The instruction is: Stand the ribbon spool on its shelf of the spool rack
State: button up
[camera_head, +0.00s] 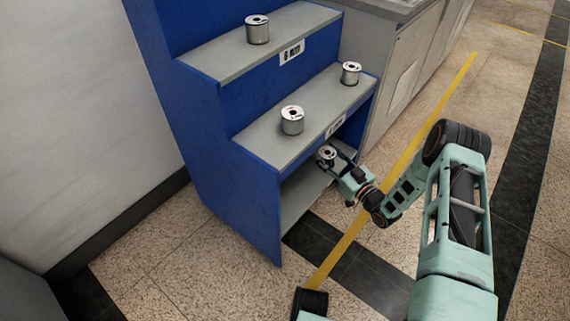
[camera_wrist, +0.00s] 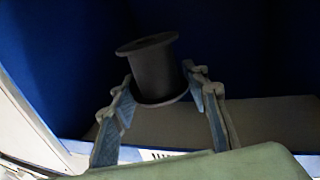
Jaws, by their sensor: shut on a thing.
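The ribbon spool (camera_head: 327,153) is in my gripper (camera_head: 338,160), in front of the lower part of the spool rack (camera_head: 232,170). In the wrist view the spool (camera_wrist: 154,68) looks dark and slightly tilted, between the two fingers. The fingers are shut on its sides. A grey shelf (camera_wrist: 250,125) and the dark blue inside of the rack show behind it. In the head view the low shelf (camera_head: 302,192) is partly hidden by the shelf above and my arm. I cannot tell whether the spool touches a shelf.
Two spools stand on the middle shelf, one nearer (camera_head: 292,120) and one at its far end (camera_head: 350,73). Another spool (camera_head: 257,29) stands on the upper shelf, above a "6 mm" label (camera_head: 291,52). A grey cabinet (camera_head: 405,75) adjoins the rack. Open floor lies in front.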

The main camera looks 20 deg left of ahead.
jog(key=shift+s+a+f+g, duration=0.3)
jog(key=shift+a+f, duration=0.4)
jog(key=shift+f, duration=0.15)
jog(key=s+a+f+b, duration=0.2)
jog(key=s+a+f, duration=0.25)
jog(key=a, duration=0.25)
jog(key=b, duration=0.2)
send_over(283, 199)
jog(key=shift+n+y, duration=0.3)
jog(key=f, duration=0.4)
jog(key=shift+w+d+f, duration=0.25)
jog(key=shift+f, duration=0.1)
jog(key=shift+s+a+f, duration=0.1)
jog(key=shift+f, duration=0.1)
jog(key=shift+s+a+f+b, duration=0.1)
jog(key=shift+a+f+b, duration=0.1)
jog(key=shift+f+b, duration=1.1)
jog(key=shift+f+p, duration=0.4)
jog(key=shift+f, duration=0.1)
jog(key=shift+f, duration=0.15)
jog(key=o, duration=1.1)
